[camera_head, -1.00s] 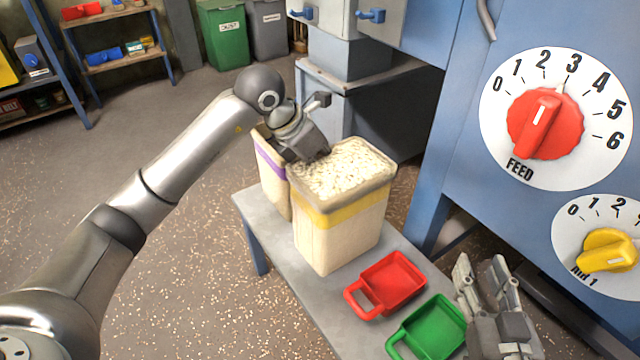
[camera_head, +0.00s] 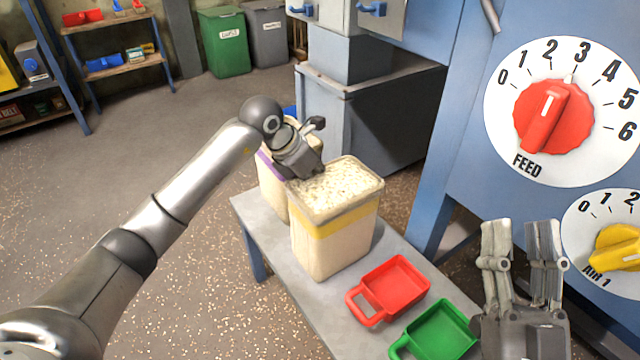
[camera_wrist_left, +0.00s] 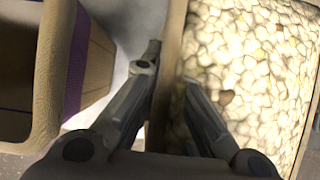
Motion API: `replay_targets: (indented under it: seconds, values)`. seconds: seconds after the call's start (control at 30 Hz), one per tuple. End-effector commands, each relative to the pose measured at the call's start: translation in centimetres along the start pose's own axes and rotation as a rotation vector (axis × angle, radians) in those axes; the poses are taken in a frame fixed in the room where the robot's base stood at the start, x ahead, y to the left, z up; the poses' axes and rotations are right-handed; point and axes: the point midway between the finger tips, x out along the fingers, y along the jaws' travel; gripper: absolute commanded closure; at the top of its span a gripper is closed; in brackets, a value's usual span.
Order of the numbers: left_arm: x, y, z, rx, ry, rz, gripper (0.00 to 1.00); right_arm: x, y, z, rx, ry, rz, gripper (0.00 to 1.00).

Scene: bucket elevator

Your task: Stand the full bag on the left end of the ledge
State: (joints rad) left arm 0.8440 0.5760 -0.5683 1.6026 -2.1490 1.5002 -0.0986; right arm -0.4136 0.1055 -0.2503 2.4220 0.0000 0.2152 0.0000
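The full bag (camera_head: 338,245), cream with a yellow band, is filled to the top with pale grain. It stands upright on the grey ledge (camera_head: 262,232), near the ledge's left end, with its base apparently on the surface. My left gripper (camera_head: 305,172) is at its rim. In the left wrist view the gripper's fingers (camera_wrist_left: 172,68) straddle the bag's wall, one outside and one over the grain (camera_wrist_left: 255,70), and appear closed on it. My right gripper (camera_head: 522,226) is open and empty, fingers up, at the lower right.
A second bag with a purple band (camera_head: 270,178) stands close behind the full bag. A red scoop (camera_head: 421,286) and a green scoop (camera_head: 462,322) lie on the ledge to the right. The blue machine with the red FEED dial (camera_head: 548,118) rises at the right.

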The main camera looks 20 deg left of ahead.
Motion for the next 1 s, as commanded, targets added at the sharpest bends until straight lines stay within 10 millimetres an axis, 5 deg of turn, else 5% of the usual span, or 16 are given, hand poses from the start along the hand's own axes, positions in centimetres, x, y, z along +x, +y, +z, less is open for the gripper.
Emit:
replay_targets:
  seconds: [0.37,0.6,1.0]
  values:
    - [0.37,0.03,-0.14,0.0,-0.005,0.001,1.0,-0.04,-0.14,-1.28,0.003,0.069,-0.003,0.6]
    - [0.51,0.01,-0.31,0.0,0.0,0.001,0.73,-0.05,-0.13,-1.23,0.003,0.067,-0.003,0.6]
    - [-0.08,0.04,-0.24,0.0,-0.001,0.001,0.73,0.08,-0.1,-0.99,0.002,0.049,-0.002,0.6]
